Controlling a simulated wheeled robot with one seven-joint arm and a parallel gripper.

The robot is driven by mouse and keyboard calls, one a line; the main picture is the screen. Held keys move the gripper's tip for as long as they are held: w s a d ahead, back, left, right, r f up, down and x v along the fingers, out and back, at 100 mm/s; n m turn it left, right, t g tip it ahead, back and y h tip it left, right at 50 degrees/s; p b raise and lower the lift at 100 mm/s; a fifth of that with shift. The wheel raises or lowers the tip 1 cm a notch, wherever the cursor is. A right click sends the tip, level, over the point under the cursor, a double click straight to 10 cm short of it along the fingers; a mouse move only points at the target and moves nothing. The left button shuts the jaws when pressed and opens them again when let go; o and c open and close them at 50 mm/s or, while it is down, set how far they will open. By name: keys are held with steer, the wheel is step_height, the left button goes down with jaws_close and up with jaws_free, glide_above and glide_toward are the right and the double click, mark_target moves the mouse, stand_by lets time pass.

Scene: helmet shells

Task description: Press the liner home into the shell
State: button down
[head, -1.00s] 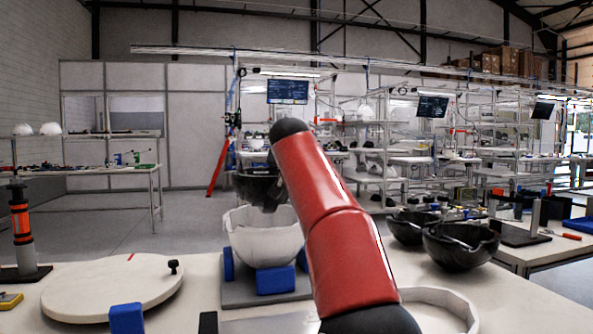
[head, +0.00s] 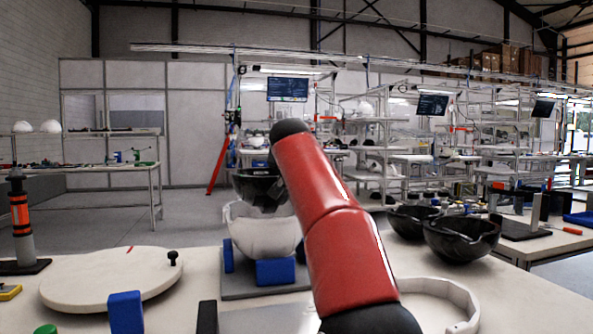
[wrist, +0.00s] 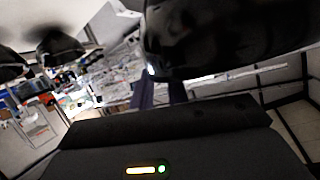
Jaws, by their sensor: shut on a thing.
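The white, bowl-like shell (head: 262,232) sits open side up in a cradle with blue blocks (head: 276,272) on the bench. The black, bowl-shaped liner (head: 255,187) hangs just above the shell's rim, its right part hidden behind my red arm. My gripper is hidden behind the arm in the head view. In the wrist view my gripper (wrist: 160,94) is shut on the liner, whose dark, glossy surface (wrist: 215,38) fills the upper right. The exact grip spot is too dark to tell. The liner overlaps the shell's rim in the picture; contact cannot be told.
A round white board (head: 110,282) with a black knob lies left, a blue block (head: 126,312) in front of it. A white curved band (head: 445,290) lies right of my arm. Black bowls (head: 460,240) stand on the right. An orange-banded post (head: 20,215) stands far left.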

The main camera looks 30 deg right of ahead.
mark_target(266, 191)
steer(key=shift+f+b, duration=3.95)
steer(key=shift+f, duration=0.55)
steer(key=c, duration=1.3)
jaws_free()
steer(key=shift+v, duration=3.9)
steer(key=shift+s+a, duration=0.1)
